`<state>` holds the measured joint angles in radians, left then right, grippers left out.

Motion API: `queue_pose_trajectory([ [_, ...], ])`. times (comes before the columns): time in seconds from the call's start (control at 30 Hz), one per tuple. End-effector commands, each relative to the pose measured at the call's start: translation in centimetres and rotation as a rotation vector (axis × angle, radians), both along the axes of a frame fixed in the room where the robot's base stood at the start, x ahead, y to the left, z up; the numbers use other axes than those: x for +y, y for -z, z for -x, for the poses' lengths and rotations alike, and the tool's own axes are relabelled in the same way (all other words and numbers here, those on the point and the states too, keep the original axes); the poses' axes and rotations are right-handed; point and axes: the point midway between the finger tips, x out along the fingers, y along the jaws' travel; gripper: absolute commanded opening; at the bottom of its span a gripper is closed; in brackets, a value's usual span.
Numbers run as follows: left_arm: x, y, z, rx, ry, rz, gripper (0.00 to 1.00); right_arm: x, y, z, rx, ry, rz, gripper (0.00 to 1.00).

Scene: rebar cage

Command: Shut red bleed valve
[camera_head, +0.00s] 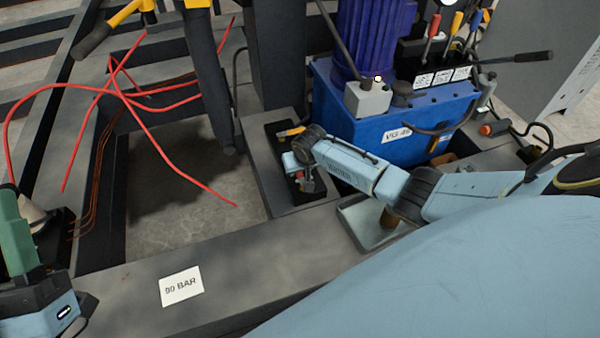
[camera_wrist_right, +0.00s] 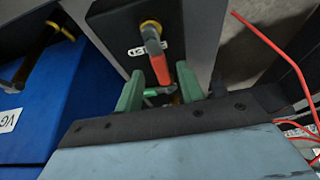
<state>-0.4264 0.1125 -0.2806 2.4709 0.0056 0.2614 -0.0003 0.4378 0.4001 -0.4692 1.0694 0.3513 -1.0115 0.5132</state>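The red bleed valve handle (camera_wrist_right: 158,68) shows in the right wrist view, on a dark plate with a small white label (camera_wrist_right: 140,50). Its upper end meets a pale elbow and a brass fitting. My right gripper (camera_wrist_right: 160,78) has its two green fingers apart, one on each side of the handle's lower end; I cannot tell whether they touch it. In the head view the right gripper (camera_head: 304,178) is over the dark block beside the blue power unit, largely hiding the valve. My left gripper (camera_head: 20,235) is at the lower left edge, partly cut off, its fingertips unclear.
The blue power unit (camera_head: 345,125) with several levers stands behind my right arm. A grey tray (camera_head: 358,222) lies under that arm. Loose red cables (camera_head: 150,135) cross the frame opening at left. A "90 BAR" label (camera_head: 181,286) lies on the front beam, which is otherwise clear.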

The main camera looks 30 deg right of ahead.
Motion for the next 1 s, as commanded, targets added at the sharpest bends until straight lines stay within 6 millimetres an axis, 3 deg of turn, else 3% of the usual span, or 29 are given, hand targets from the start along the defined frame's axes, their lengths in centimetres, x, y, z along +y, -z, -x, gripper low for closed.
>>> queue_pose_trajectory([
  [0.23, 0.3, -0.5, 1.2, -0.124, 0.0, 0.037, 0.49, -0.1, 1.2, -0.5, -0.001, 0.0, -0.001, 0.38],
  [0.6, 0.4, -0.7, 1.5, -0.147, -0.001, 0.044, 0.49, -0.1, 1.3, -0.6, -0.001, 0.0, -0.001, 0.38],
  [0.9, 0.4, -0.7, 1.5, -0.146, -0.001, 0.044, 0.49, -0.1, 1.3, -0.6, -0.001, 0.0, -0.001, 0.0],
  [1.0, 0.4, -0.7, 1.4, -0.145, -0.002, 0.043, 0.49, -0.1, 1.3, -0.6, -0.001, 0.0, -0.001, 0.0],
])
